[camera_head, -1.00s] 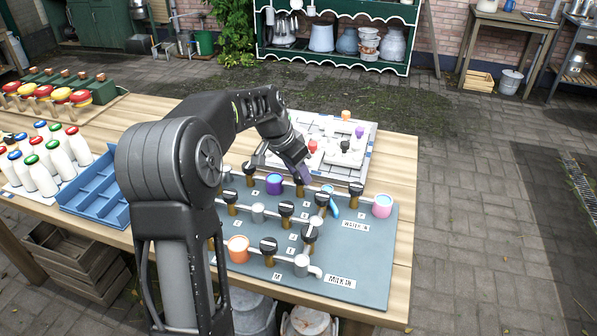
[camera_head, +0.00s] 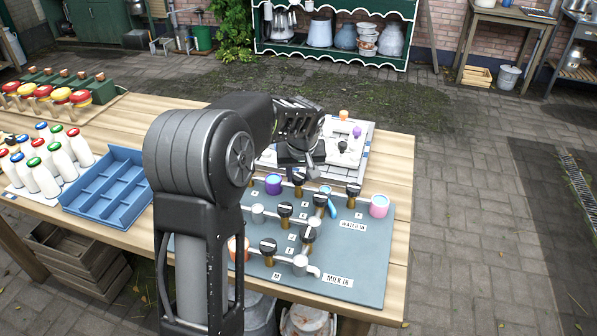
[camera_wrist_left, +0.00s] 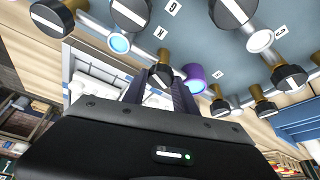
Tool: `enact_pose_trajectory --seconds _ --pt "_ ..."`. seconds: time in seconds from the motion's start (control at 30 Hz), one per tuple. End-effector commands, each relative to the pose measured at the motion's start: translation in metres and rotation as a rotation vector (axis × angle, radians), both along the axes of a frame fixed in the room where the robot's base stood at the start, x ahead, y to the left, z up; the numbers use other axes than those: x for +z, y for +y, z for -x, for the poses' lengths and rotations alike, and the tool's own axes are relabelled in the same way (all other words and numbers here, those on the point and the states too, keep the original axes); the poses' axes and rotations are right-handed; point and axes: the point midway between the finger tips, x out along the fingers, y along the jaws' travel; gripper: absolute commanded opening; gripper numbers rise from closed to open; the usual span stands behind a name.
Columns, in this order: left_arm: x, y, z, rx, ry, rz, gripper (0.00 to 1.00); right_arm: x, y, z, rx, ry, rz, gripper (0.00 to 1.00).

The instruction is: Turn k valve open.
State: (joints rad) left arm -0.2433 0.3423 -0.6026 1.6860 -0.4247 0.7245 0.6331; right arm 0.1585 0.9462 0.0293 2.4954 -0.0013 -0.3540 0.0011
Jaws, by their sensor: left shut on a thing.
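The blue-grey valve board (camera_head: 355,270) lies on the table, with black-handled valves on brass stems joined by grey pipes. My left gripper (camera_wrist_left: 160,92) is shut on the black handle of a valve (camera_wrist_left: 161,72) at the board's far edge. A K label is on the board near this valve in the left wrist view. In the head view this valve (camera_head: 298,179) stands just right of a purple cup-like fitting (camera_head: 273,185), below my left wrist. The fingers partly hide the handle, so its exact angle is hard to tell. My right gripper is not in view.
Other valves, such as one near the WATER IN label (camera_head: 353,190), stand close by. A pink fitting (camera_head: 379,206) is at the board's right. A white board with small coloured parts (camera_head: 350,150) lies behind. A blue tray (camera_head: 105,188) and milk bottles (camera_head: 45,178) are at left.

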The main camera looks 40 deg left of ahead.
Motion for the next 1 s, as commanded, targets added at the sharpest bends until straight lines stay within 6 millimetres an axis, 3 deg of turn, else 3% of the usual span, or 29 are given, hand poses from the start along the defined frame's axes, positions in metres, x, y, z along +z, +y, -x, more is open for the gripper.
enact_pose_trajectory --seconds 0.5,1.0 --pt "-0.0010 -0.0018 -0.0019 0.368 0.000 0.001 0.00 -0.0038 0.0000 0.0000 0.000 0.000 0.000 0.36" --pt "-0.0007 -0.0018 -0.0018 0.424 0.001 0.003 0.00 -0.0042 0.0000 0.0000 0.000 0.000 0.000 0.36"
